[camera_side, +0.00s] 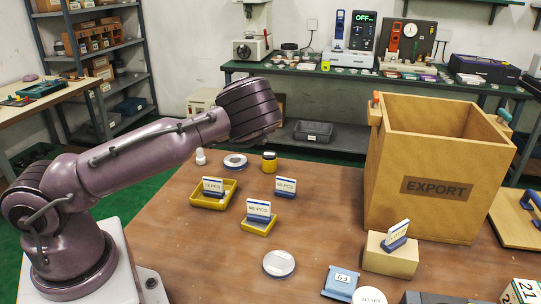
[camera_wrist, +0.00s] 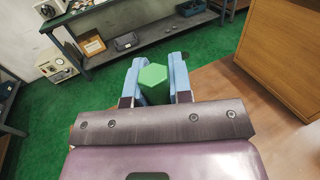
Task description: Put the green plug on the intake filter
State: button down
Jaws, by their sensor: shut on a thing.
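My gripper (camera_wrist: 155,67) has two blue fingers in the wrist view. It is shut on the green plug (camera_wrist: 153,82), a green block with a six-sided end that sits between the fingers. The plug is held in the air, with green floor seen beyond it. In the side view my gripper and the plug are hidden behind the dark ribbed end of my arm, which is raised above the back left of the table. I cannot pick out the intake filter with certainty in either view.
A tall wooden EXPORT crate (camera_side: 434,210) stands at the right of the brown table (camera_side: 190,255). Yellow trays (camera_side: 208,203) with labelled cards, a white-topped round tin (camera_side: 279,263) and a yellow jar (camera_side: 269,162) stand on it. The front left of the table is clear.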

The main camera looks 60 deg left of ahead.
jog(key=s+a+r, duration=0.2)
jog(key=a, duration=0.1)
jog(key=m+h, duration=0.1)
jog(key=h, duration=0.1)
send_over(273, 152)
notch_tip(273, 152, down, 10)
jog(key=shift+f+t, duration=0.4)
jog(key=shift+f, duration=1.25)
jog(key=shift+f, duration=0.2)
jog(key=c, duration=1)
grip_release()
jog(key=shift+c, duration=0.2)
